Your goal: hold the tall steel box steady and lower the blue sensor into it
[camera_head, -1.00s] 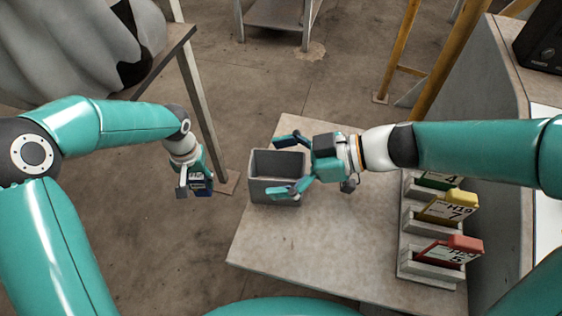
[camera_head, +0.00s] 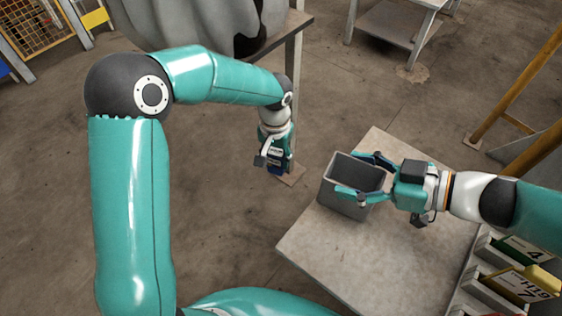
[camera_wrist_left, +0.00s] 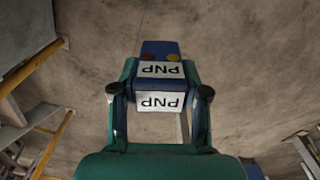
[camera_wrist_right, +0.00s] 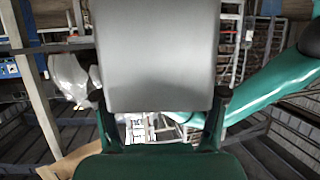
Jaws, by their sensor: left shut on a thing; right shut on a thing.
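The box's plain grey wall (camera_wrist_right: 158,55) fills the middle of the right wrist view. The blue sensor (camera_head: 275,168) is in my left gripper (camera_head: 272,160), to the left of the box and apart from it, off the table edge. In the left wrist view the sensor (camera_wrist_left: 160,48) shows white PNP labels between the shut fingers. The inside bottom of the box is hidden.
The table (camera_head: 335,255) is bare in front of the box. A rack with a green card (camera_head: 524,250) and a yellow-topped card (camera_head: 528,282) stands at the right. Behind are a draped table (camera_head: 296,22) and a low grey table (camera_head: 392,30).

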